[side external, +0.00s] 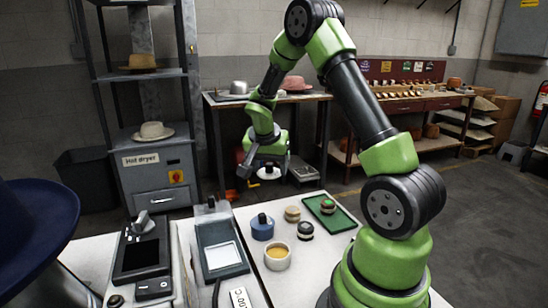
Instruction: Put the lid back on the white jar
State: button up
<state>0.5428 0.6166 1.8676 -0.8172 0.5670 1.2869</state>
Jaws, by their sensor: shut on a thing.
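The white jar (277,262) stands open on the white worktop, with amber contents showing at its top. My gripper (266,174) is shut on a white round lid (269,173). It holds the lid in the air, above and beyond the worktop as seen in the side external view. The lid is well apart from the jar. The exact grip of the fingers on the lid is too small to make out.
Behind the jar stand a blue container (262,229), a tan-topped tin (292,214) and a dark jar (305,231). A green tray (345,222) holds another small tin. A grey device (219,245) is left of the jar. A dark blue hat (30,235) fills the left foreground.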

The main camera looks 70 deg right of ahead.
jog(key=s+a+m+g+y, duration=0.3)
jog(key=s+a+m+g, duration=0.3)
jog(key=a+m, duration=0.85)
jog(key=shift+s+d+f+m+t, duration=0.15)
jog(key=shift+s+d+f+m, duration=0.2)
jog(key=shift+f, duration=1.4)
jog(key=shift+s+d+f+m+t, duration=0.15)
jog(key=shift+d+f+m, duration=0.3)
jog(key=shift+f, duration=1.25)
jog(key=shift+s+d+f+m+t, duration=0.25)
jog(key=shift+f+m, duration=0.2)
jog(key=shift+f, duration=1.3)
jog(key=shift+f, duration=0.15)
jog(key=o, duration=1.1)
